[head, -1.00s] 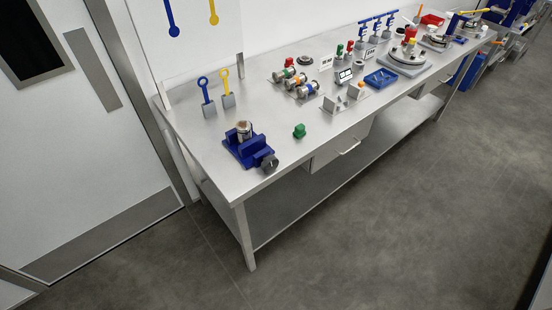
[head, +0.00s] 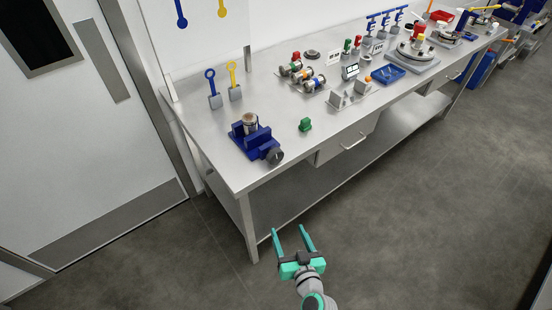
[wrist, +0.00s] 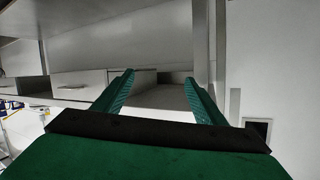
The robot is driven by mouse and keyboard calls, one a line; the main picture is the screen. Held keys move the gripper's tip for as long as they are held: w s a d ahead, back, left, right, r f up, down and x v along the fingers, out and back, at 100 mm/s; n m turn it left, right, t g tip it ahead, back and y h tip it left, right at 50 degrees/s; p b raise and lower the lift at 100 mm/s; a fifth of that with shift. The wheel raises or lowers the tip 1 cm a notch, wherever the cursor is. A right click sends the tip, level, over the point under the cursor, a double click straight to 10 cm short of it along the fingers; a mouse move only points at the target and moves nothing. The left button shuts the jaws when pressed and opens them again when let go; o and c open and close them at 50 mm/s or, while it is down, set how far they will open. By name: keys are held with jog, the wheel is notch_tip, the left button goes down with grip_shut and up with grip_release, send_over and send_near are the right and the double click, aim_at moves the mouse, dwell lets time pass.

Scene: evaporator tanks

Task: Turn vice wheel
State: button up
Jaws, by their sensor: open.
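The blue vice (head: 248,140) is fixed near the left front corner of the steel bench. A round metal piece (head: 250,122) sits at its jaws. Its dark grey wheel (head: 274,156) faces the front edge of the bench. My gripper (head: 290,228) shows in the head view in front of the bench, over the floor, apart from the vice. Its teal fingers are spread and empty. In the wrist view the open gripper (wrist: 158,78) shows with nothing between its fingers. The vice is not seen in the wrist view.
Blue (head: 212,85) and yellow (head: 234,80) ring-topped handles stand behind the vice. A drawer (head: 348,140) is under the bench. The floor in front is clear.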

jog(key=w+d+r+n+y, duration=0.2)
jog(key=w+r+n+y, duration=0.15)
jog(key=w+r, duration=0.45)
jog(key=n+y, duration=0.3)
jog(key=y, duration=0.1)
send_near(277, 160)
jog(key=shift+t+h, duration=0.25)
jog(key=shift+t, duration=0.15)
jog(key=x, duration=1)
jog(key=shift+w+a+f, duration=0.1)
jog(key=shift+a+f, duration=0.05)
jog(key=shift+a, duration=0.15)
jog(key=c, duration=1)
jog(key=shift+c, duration=0.2)
